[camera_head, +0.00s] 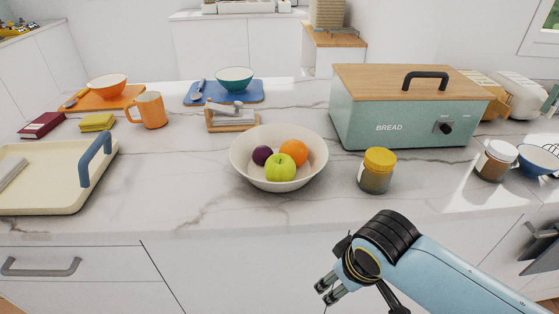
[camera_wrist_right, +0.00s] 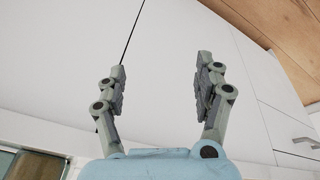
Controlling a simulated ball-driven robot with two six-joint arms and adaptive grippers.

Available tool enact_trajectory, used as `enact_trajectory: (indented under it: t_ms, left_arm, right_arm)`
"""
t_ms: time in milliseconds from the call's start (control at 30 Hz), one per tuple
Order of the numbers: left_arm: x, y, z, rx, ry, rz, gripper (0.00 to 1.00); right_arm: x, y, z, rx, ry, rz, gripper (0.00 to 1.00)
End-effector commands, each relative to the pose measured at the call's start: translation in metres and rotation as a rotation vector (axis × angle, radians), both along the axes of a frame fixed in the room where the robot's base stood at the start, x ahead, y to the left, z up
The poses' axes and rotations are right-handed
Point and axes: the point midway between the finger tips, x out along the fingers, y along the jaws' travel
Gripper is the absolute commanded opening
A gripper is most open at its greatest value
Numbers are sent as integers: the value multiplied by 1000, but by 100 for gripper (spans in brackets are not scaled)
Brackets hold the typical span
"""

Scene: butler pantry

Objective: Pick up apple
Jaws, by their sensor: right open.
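A green apple (camera_head: 280,167) lies in a wide cream bowl (camera_head: 240,165) on the marble counter, near the front edge. It rests against an orange (camera_head: 294,151) and a dark purple plum-like fruit (camera_head: 262,155) in the same bowl. My right gripper (camera_head: 328,290) is below the counter top, in front of the cabinet fronts, to the right of and lower than the bowl. In the right wrist view its two fingers (camera_wrist_right: 160,85) are spread apart with nothing between them. The apple does not show in the right wrist view. My left gripper is not in view.
A jar with a yellow lid (camera_head: 377,170) stands right of the bowl, before a green bread box (camera_head: 400,115). A wooden holder (camera_head: 232,118) is behind the bowl. A cream tray (camera_head: 60,190) lies at left. Counter (camera_head: 185,180) is clear between tray and bowl.

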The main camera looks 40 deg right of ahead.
Motion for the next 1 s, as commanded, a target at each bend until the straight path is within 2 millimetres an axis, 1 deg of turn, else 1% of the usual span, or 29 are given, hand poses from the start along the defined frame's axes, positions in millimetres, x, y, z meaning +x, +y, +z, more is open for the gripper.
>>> enact_trajectory:
  t_ms: [33,67,100,200,267,300,400,500,600,700,767,900,1000]
  left_arm:
    - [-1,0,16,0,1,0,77]
    - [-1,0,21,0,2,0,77]
    - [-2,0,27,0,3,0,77]
    - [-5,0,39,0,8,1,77]
    - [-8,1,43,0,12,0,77]
    - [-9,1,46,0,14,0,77]
    - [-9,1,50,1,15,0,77]
    - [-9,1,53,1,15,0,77]
    - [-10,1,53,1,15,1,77]
    - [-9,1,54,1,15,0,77]
    - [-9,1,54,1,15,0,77]
    - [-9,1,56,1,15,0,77]
    - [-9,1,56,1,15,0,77]
  right_arm:
    - [17,3,40,1,-26,-38,70]
    - [27,3,57,-1,-35,-72,70]
    - [41,3,80,-1,-48,-130,70]
    - [78,3,124,1,-78,-309,70]
    - [98,4,144,6,-94,-413,70]
    - [110,5,156,9,-105,-480,70]
    - [141,8,181,19,-130,-641,70]
    - [170,13,200,27,-156,-782,70]
    - [193,18,213,33,-176,-889,70]
    - [205,19,217,32,-187,-945,70]
    - [208,17,211,29,-188,-957,70]
    - [214,9,188,29,-188,-961,70]
    - [217,5,176,31,-189,-959,70]
